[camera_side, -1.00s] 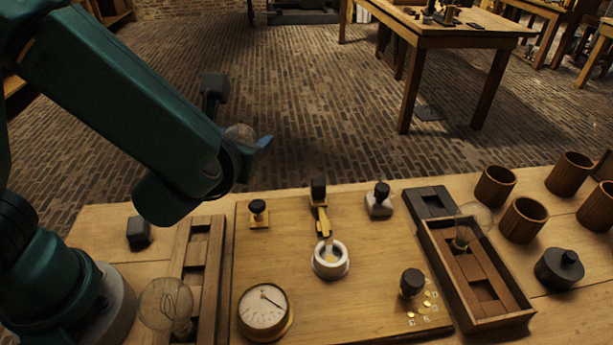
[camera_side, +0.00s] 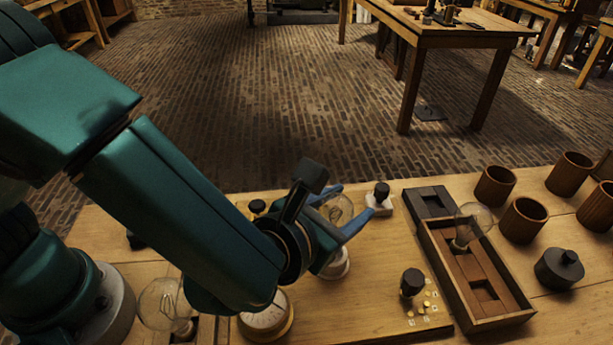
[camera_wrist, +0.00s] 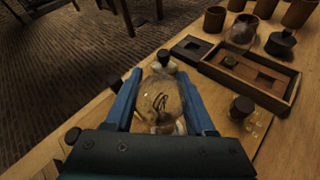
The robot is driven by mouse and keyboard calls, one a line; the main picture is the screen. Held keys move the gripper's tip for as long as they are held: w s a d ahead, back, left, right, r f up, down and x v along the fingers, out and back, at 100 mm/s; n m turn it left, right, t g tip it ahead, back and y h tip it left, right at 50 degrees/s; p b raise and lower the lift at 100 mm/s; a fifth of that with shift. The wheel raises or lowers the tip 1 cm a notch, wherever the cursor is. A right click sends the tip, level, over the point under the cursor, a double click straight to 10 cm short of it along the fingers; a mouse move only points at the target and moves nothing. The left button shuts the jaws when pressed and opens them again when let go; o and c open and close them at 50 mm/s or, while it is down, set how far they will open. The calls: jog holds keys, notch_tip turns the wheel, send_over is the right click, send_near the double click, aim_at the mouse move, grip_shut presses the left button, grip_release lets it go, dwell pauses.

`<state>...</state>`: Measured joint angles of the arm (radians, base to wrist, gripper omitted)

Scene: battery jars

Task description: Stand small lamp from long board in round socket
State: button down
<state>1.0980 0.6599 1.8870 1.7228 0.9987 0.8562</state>
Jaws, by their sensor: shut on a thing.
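My gripper (camera_side: 357,199) has two blue fingers shut on the small lamp (camera_side: 338,211), a clear glass bulb. The lamp also shows between the fingers in the wrist view (camera_wrist: 160,102), with dark filament loops inside. The round socket (camera_side: 338,267), a pale ring on the wide base board, is partly hidden behind and below my gripper. The lamp is over or close to the socket; its base is hidden, so I cannot tell whether they touch. The long board (camera_side: 207,330) at the left is mostly covered by my arm.
A larger bulb (camera_side: 160,303) stands at the long board. Another bulb (camera_side: 472,222) stands in the wooden tray (camera_side: 512,318). A dial (camera_side: 266,318), a black knob (camera_side: 411,282) and a white-based knob (camera_side: 380,198) surround the socket. Brown cups (camera_side: 523,220) stand at the right.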

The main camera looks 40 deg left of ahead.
aim_at(344, 221)
jog(key=shift+f, duration=1.15)
jog(key=shift+f, duration=0.6)
dwell(0.5)
jog(key=c, duration=0.5)
grip_release()
jog(key=shift+r, duration=0.1)
